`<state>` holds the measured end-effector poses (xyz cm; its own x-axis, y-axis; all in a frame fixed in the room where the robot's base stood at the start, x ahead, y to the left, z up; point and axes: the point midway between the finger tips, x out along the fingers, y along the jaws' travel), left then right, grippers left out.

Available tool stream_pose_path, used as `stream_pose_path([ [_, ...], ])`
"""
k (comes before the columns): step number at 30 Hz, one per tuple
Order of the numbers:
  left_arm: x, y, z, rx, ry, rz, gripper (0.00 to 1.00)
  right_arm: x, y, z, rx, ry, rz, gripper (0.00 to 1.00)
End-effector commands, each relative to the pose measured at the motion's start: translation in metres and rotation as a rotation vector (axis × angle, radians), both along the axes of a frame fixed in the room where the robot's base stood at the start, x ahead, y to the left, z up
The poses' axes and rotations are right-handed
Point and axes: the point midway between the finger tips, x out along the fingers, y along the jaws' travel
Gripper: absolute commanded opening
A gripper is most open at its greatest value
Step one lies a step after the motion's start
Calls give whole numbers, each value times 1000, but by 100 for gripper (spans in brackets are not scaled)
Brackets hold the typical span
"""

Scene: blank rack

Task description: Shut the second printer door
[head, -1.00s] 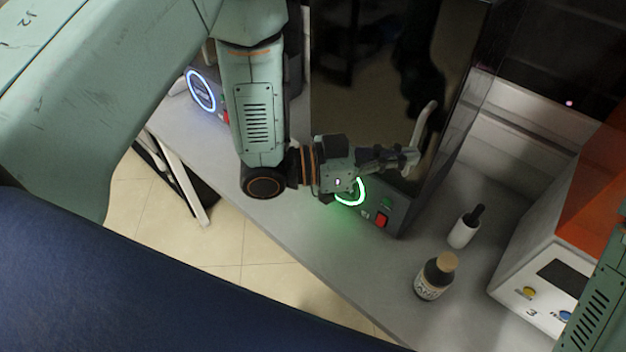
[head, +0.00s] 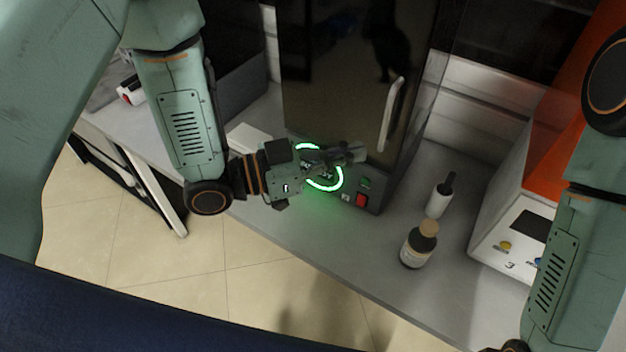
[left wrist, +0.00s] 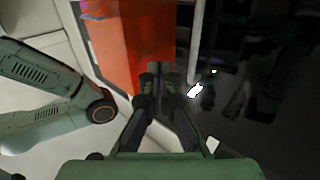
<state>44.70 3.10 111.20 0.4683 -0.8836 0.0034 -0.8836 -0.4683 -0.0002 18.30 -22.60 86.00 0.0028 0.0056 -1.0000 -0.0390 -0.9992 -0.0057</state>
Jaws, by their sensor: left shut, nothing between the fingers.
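The printer door (head: 335,85) is a dark glossy panel with a pale upright handle (head: 391,115) near its right edge. It looks flush with the front of the dark printer, above a base with a green glowing ring (head: 324,187) and a red switch (head: 362,200). My left gripper (head: 358,153) is shut and empty in front of the door's lower part, left of the handle. In the left wrist view the gripper (left wrist: 160,72) points past the door (left wrist: 255,100), with the handle (left wrist: 196,45) just right of its fingertips. My right gripper is out of view; only my right arm shows.
A white device with an orange cover (head: 507,230) is at the right. Bare bench lies before the printer.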

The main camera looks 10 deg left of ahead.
Motion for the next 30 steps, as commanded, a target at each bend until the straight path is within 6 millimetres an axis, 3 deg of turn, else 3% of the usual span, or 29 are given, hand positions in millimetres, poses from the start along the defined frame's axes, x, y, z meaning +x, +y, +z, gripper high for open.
stream_pose_path([
  [9,-41,27,-1,-3,1,5,0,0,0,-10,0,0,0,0],
  [15,-55,36,-1,0,0,3,0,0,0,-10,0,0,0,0],
  [26,-62,38,-1,0,4,-1,0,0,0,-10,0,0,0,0],
  [30,-54,45,-26,76,112,55,0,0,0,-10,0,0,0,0],
])
